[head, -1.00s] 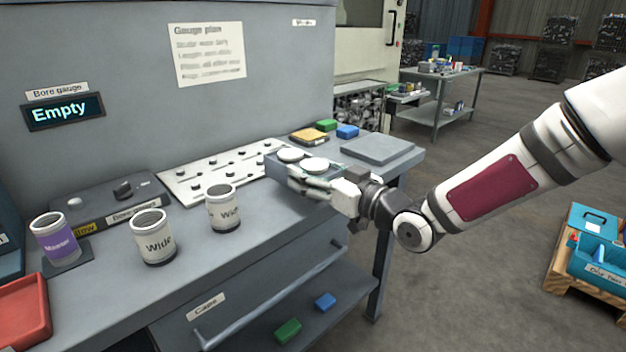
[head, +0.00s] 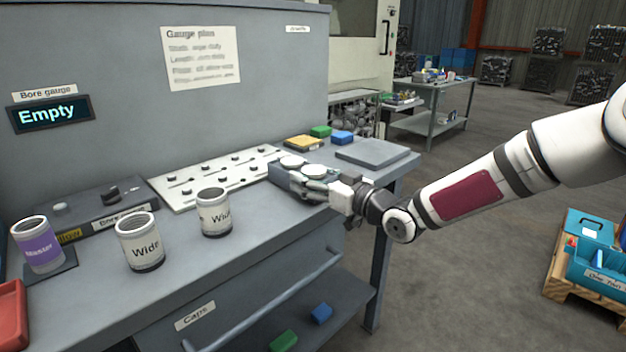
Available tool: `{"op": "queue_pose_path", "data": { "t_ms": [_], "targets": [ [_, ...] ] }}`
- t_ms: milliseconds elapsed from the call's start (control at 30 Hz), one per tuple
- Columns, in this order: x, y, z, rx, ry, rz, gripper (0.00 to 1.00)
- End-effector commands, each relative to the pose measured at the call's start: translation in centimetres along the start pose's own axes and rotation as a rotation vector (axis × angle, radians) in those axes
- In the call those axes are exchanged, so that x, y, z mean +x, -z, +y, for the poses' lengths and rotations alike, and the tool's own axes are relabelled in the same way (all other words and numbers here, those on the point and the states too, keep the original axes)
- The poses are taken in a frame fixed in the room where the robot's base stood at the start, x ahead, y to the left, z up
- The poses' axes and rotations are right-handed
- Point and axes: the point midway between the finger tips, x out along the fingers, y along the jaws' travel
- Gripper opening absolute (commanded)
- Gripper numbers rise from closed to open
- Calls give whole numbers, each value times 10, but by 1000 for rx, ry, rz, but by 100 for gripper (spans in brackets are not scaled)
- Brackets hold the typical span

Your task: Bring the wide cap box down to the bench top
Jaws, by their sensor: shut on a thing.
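The cap box (head: 287,178) is a small grey-blue open box with white round caps in it. It is at the right part of the bench top (head: 262,222), beside the white pegged plate. My gripper (head: 308,185) is shut on the box's near right side. The box looks level and at or just above the bench surface; I cannot tell if its bottom touches. The gripper's fingers hide part of its near wall. No label on the box can be read.
Two "Wide" cylinders (head: 140,243) and a purple-labelled one (head: 39,246) stand to the left. A pegged white plate (head: 186,190) lies behind. A flat grey plate (head: 372,153) and small coloured blocks (head: 304,143) lie beyond the box. The caps drawer (head: 262,295) is below.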

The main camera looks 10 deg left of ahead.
Motion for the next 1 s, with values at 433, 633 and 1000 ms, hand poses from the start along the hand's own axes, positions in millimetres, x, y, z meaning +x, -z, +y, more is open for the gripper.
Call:
{"op": "queue_pose_path", "data": {
  "t_ms": [433,633,1000],
  "targets": [
    [0,-2,0,0,0,0,85],
    [0,-2,0,0,0,0,85],
    [-39,2,1,1,-4,-1,85]
  ]
}}
